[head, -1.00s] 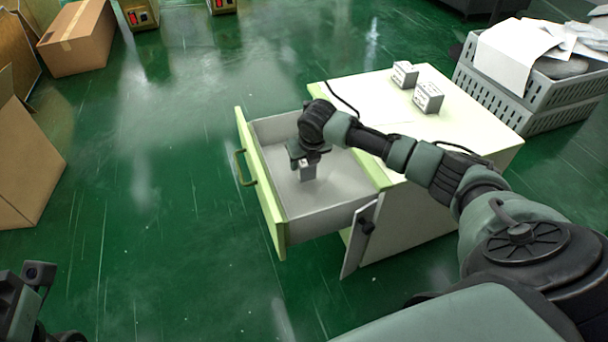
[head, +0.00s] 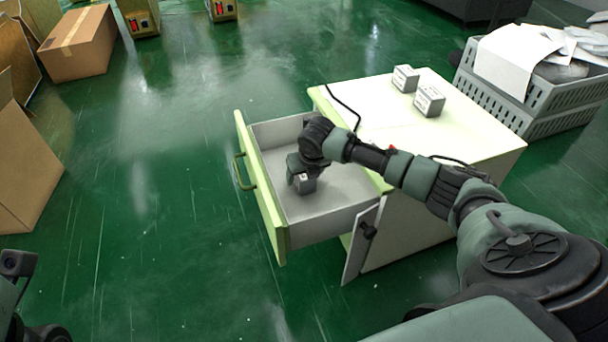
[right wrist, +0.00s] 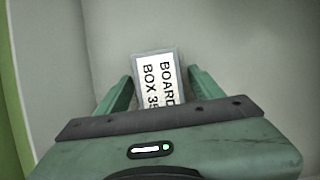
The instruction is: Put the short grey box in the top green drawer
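The short grey box (head: 305,185) is inside the open top green drawer (head: 262,192), low over or on its grey floor; I cannot tell if it touches the floor. In the right wrist view the box (right wrist: 158,80) shows a white label reading "BOARD BOX 35". My right gripper (head: 300,170) reaches down into the drawer above the box. In the right wrist view its green fingers (right wrist: 160,76) stand on either side of the box, with narrow gaps visible, so it looks open. At the lower left only a piece of my left arm shows, without its fingers.
Two grey boxes (head: 405,78) (head: 429,101) stand on the cream cabinet top (head: 465,125), near a black cable. A door panel (head: 360,245) hangs open below the drawer. Grey crates (head: 500,95) with papers stand at right, cardboard boxes (head: 78,45) at left. The green floor left of the drawer is clear.

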